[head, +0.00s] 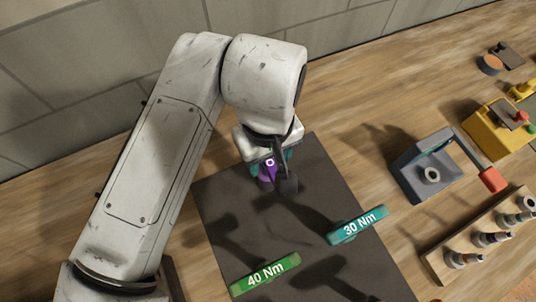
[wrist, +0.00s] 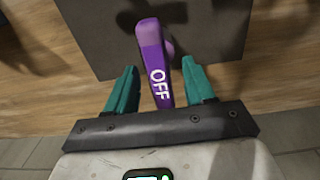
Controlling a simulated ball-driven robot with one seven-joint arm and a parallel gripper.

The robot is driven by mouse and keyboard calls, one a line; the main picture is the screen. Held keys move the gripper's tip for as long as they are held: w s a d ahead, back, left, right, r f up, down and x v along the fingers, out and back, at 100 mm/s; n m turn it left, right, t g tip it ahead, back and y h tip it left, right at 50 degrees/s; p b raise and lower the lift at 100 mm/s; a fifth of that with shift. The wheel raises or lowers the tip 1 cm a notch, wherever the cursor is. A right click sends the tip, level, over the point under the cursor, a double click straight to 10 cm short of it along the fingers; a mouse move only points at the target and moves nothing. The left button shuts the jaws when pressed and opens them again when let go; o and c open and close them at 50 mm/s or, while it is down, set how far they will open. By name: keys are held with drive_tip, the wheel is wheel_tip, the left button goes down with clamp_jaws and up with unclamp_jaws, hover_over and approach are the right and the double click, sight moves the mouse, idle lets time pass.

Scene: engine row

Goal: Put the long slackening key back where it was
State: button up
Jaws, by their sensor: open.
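The purple key marked OFF (wrist: 153,62) lies between my gripper's two teal fingers in the wrist view. In the head view only a small purple part of it (head: 267,170) shows below my wrist. My gripper (wrist: 160,68) is open, with a visible gap on each side of the key. In the head view my gripper (head: 270,165) is over the upper left part of the dark mat (head: 225,205) and partly hides the key.
A green 40 Nm key (head: 265,274) and a teal 30 Nm key (head: 357,225) are at the mat's near and right parts. To the right are a grey-blue device with a red-ended lever (head: 425,168), a wooden rack (head: 440,265) with several metal parts, and a yellow device (head: 495,130). A wall stands behind.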

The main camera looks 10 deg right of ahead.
wheel_tip(320, 180, up, 12)
drive_tip(key=b, duration=0.1)
drive_tip(key=shift+f, duration=0.2)
drive_tip(key=shift+s, duration=0.1)
